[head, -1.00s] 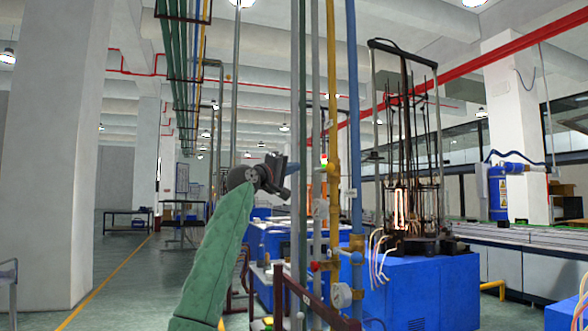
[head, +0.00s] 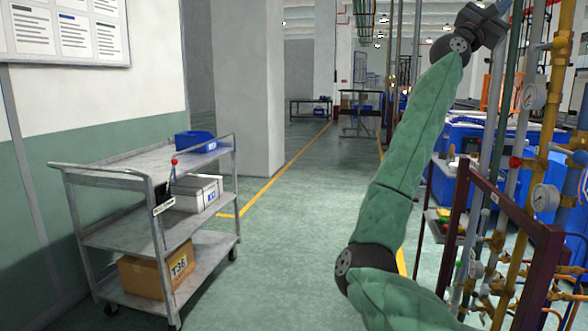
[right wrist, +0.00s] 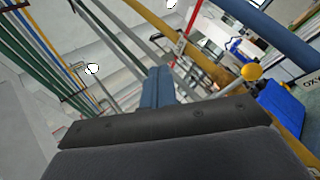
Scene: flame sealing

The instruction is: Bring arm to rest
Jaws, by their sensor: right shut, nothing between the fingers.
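My right arm, in a green sleeve, reaches up from the lower right of the head view. Its dark wrist and right gripper (head: 485,22) are at the upper right, close to the pipes, and the fingers are hard to make out there. In the right wrist view my right gripper (right wrist: 157,86) is shut and empty, pointing up toward the ceiling and pipes. I cannot tell whether it touches a pipe. My left gripper is not in view.
Vertical pipes with gauges (head: 545,198) and a dark red frame (head: 500,215) stand close on the right. A grey cart (head: 115,178) holds a blue bin (head: 195,142), a white box (head: 195,193) and a carton (head: 155,272). The floor between the cart and my arm is clear.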

